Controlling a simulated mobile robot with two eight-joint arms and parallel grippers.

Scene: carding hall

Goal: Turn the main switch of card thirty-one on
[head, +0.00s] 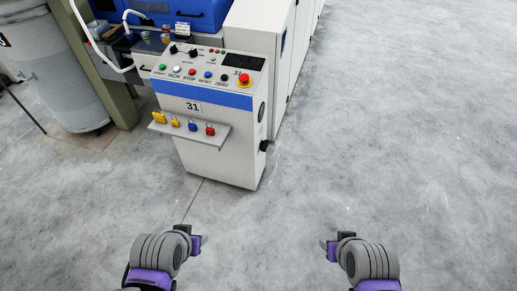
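The control console of card thirty-one (215,145) stands left of centre, with "31" on its front and its sloping top panel facing me. On its right side are a dark round fitting (262,111) and, below it, a black protruding knob (266,146); which is the main switch, and its setting, I cannot tell. Two black rotary knobs (193,53) sit at the top of the panel. My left gripper (202,242) and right gripper (324,244) are low in the view, in front of the console and apart from it. Their finger gaps are not clear.
Several coloured padlocks hang on a front shelf (215,138). A grey bin (60,75) stands left. Floor (400,130) at right is clear.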

